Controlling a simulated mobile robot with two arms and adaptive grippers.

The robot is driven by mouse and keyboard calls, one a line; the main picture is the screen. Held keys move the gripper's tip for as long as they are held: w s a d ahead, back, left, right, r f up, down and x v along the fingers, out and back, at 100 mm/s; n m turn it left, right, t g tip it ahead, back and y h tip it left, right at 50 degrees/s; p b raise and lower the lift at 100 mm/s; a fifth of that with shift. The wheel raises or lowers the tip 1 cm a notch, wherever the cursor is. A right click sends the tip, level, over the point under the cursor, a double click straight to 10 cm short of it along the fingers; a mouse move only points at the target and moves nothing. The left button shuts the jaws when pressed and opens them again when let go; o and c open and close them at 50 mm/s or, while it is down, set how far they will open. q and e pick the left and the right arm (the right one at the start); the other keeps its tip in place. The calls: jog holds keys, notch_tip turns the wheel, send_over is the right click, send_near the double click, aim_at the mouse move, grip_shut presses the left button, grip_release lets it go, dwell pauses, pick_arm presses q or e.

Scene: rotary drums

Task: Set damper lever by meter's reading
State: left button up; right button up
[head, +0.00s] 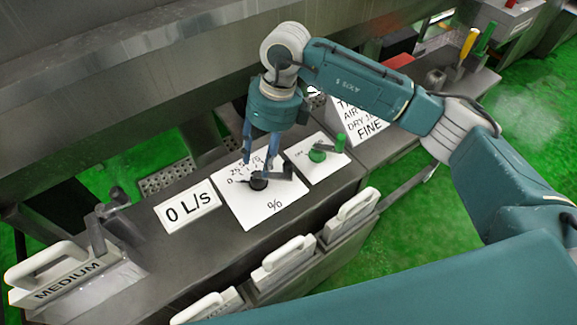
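The meter plate (187,206) is white and reads "0 L/s". Right of it lies a larger white dial plate (272,207) with a "%" mark and small figures partly covered by my gripper. A dark round pivot (258,184) sits on this plate, with a short dark lever arm beside it. My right gripper (259,167) points down over the plate, its two fingers apart, close to the pivot and lever. I cannot tell whether the fingers touch the lever. My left gripper is not in view.
A smaller white plate (318,158) with green knobs adjoins the dial. A "FINE" sign (364,120) stands behind it. Green floor is open at right.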

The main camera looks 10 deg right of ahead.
aim_at(289, 164)
jog(key=d+h, duration=0.1)
jog(key=d, duration=0.1)
jog(key=w+d+h, duration=0.1)
jog(key=d, duration=0.1)
jog(key=w+d, duration=0.1)
jog(key=d, duration=0.2)
jog(key=shift+r+m+h, duration=0.4)
notch_tip(289, 164, down, 9)
jog(key=p, duration=0.3)
jog(key=shift+a+f, duration=0.1)
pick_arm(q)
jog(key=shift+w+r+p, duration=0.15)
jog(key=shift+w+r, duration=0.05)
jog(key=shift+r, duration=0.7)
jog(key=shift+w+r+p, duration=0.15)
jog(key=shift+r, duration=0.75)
pick_arm(e)
jog(key=shift+f, duration=0.65)
jog(key=shift+w, duration=0.1)
grip_shut()
